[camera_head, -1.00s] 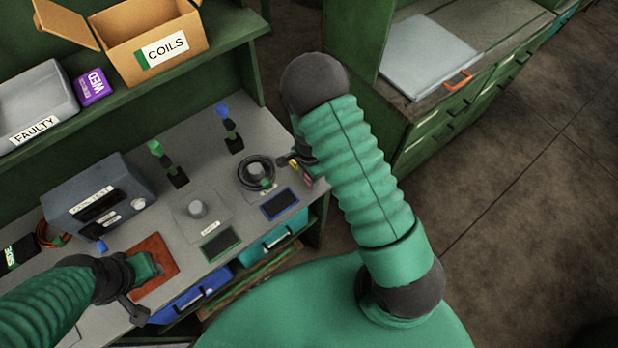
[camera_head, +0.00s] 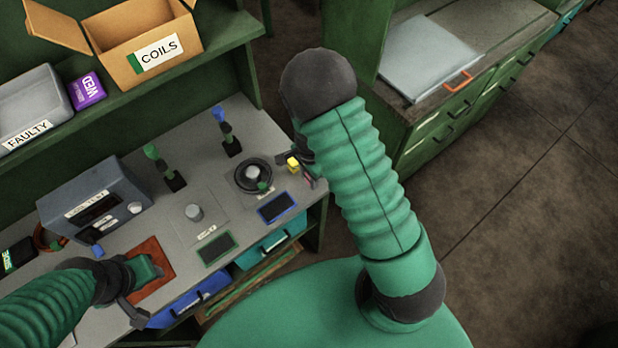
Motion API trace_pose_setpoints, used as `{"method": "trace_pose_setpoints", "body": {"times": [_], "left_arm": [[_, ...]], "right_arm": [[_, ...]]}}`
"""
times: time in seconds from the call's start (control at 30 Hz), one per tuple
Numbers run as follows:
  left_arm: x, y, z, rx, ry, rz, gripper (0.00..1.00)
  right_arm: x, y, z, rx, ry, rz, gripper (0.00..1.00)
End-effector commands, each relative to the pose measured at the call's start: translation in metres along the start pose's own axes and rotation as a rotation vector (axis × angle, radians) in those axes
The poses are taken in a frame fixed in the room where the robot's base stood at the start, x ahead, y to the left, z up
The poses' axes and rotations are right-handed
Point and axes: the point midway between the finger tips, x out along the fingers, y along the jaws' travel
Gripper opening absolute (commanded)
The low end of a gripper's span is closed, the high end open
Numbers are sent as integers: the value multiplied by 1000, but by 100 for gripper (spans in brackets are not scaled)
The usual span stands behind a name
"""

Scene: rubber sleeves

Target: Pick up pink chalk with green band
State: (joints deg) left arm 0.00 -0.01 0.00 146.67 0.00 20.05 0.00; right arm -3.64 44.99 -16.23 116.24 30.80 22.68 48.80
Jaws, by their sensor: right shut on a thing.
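My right gripper (camera_head: 301,168) is small and dark, mostly hidden under my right arm at the right end of the grey bench. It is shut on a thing. A small pink piece (camera_head: 309,182), which looks like the pink chalk, shows at its fingers; its green band cannot be made out. A small yellow block (camera_head: 293,164) shows right beside the fingers. My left gripper (camera_head: 143,285) is over the brown mat (camera_head: 152,252) at the front left; its finger gap is not clear.
The grey bench holds a black ring (camera_head: 239,184), two dark stands with a green (camera_head: 151,152) and a blue top (camera_head: 219,115), a meter box (camera_head: 72,212), and green-edged (camera_head: 216,250) and blue-edged pads (camera_head: 278,208). A shelf above carries a COILS carton (camera_head: 120,45) and a FAULTY bin (camera_head: 48,95).

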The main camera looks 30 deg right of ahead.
Motion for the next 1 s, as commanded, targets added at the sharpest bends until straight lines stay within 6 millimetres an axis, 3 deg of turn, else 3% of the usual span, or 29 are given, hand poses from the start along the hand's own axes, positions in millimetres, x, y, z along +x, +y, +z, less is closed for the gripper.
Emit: {"method": "trace_pose_setpoints", "body": {"times": [0.5,0.67,0.9,0.93,1.0], "left_arm": [[19,0,5,0,0,0,36],[20,0,5,0,0,0,36],[20,0,5,0,0,0,36],[20,0,5,0,0,0,36],[20,0,5,0,0,0,36]], "right_arm": [[-11,107,80,-4,-2,2,0],[-12,119,88,-1,-1,3,0],[-13,120,89,0,-1,3,0],[-13,120,89,0,-1,3,31],[-13,120,89,-1,-1,3,22]]}}
